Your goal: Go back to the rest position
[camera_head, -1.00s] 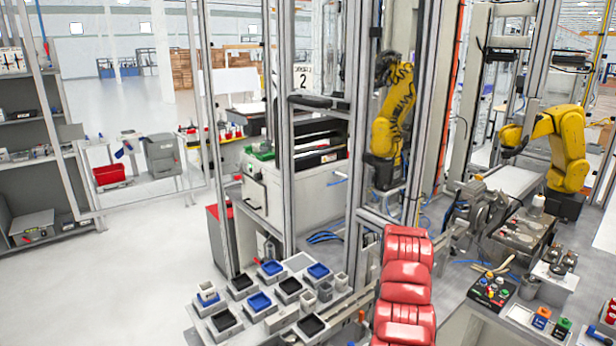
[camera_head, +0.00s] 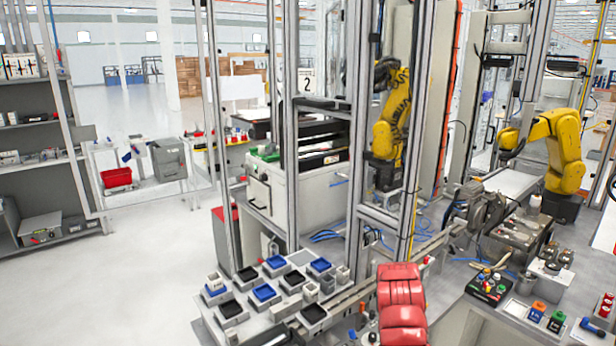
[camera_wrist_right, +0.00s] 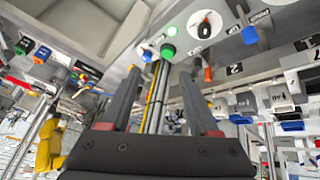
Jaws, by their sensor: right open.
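My right gripper (camera_wrist_right: 160,78) shows in the right wrist view, its two dark fingers spread apart. Nothing sits between the fingers; yellow and dark cables run behind the gap. The fingers appear clear of the panel and tools behind them. The head view shows neither gripper. A red padded, segmented part stands low in the middle of the head view, and it looks like a link of my own arm. My left gripper is out of sight.
A bench with black and blue trays (camera_head: 264,292) lies left of the red part. A right-hand bench carries a button box (camera_head: 489,286). Metal frame posts (camera_head: 291,120) and two yellow robot arms (camera_head: 392,115) (camera_head: 563,150) stand behind. Floor at left (camera_head: 110,280) is clear.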

